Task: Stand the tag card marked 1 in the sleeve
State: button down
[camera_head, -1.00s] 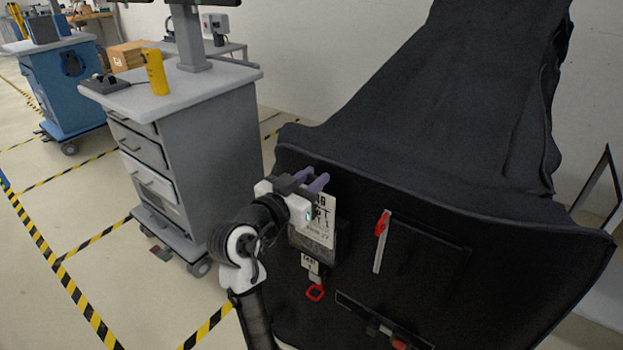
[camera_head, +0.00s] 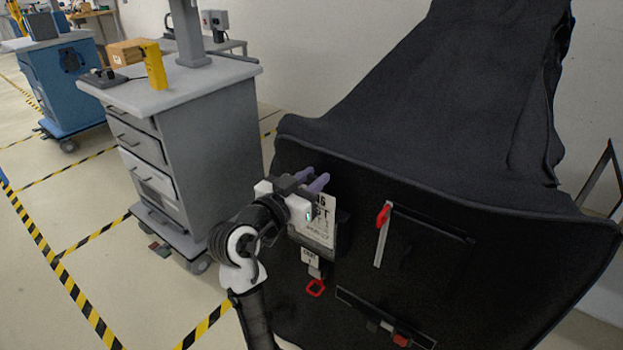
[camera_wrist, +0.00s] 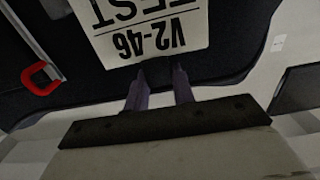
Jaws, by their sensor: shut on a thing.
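A white card (camera_head: 318,229) with black print is at the left part of the black cover's front panel. In the wrist view the card (camera_wrist: 150,30) appears upside down and reads TEST and V2-46; I see no lone 1 on it. My gripper (camera_head: 318,183) is at the card's top edge, its purple fingers shut on it; they also show in the wrist view (camera_wrist: 160,75). A dark sleeve-like edge (camera_head: 342,216) shows beside the card. How far the card's lower end sits in it I cannot tell. A small white tag (camera_head: 310,257), apparently reading CART, hangs below.
Below the small tag is a red ring (camera_head: 315,287). Right of the card are a red pull (camera_head: 382,216) on a pale strip and a dark slot with a red piece (camera_head: 401,340).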

jog(key=c, duration=1.1)
grip_release()
jog(key=b+v, duration=0.2)
jog(key=v, duration=1.1)
jog(key=shift+s+a, duration=0.25)
jog(key=shift+s, duration=0.1)
